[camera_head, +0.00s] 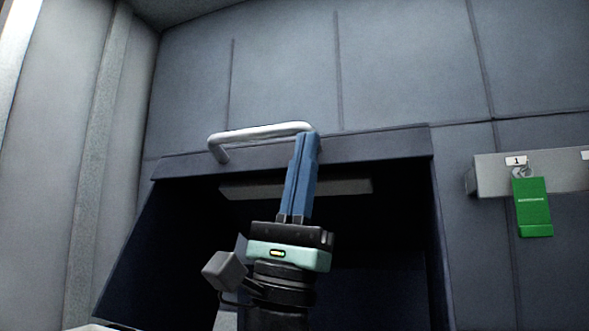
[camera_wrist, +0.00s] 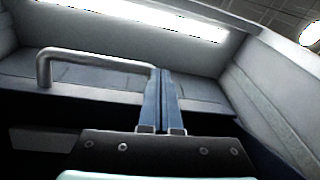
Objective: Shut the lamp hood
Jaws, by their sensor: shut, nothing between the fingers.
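The lamp hood (camera_head: 385,146) shows as a grey-blue edge above a dark, open recess in the head view. A silver bar handle (camera_head: 258,132) is fixed on this edge. In the wrist view the handle (camera_wrist: 100,56) runs from the left to my fingers. My gripper (camera_head: 308,136) has its two blue fingers together with nothing between them. The fingertips overlap the handle's right end in both views and hide it. I cannot tell whether they touch it. In the wrist view my gripper (camera_wrist: 162,72) points toward the hood's edge.
A grey bracket (camera_head: 550,174) marked 1 carries a green tag (camera_head: 532,207) to the right. A pale bar (camera_head: 340,187) lies inside the dark recess behind my fingers. A bright light strip (camera_wrist: 150,17) shows above in the wrist view. Grey panelled walls (camera_head: 400,60) surround the opening.

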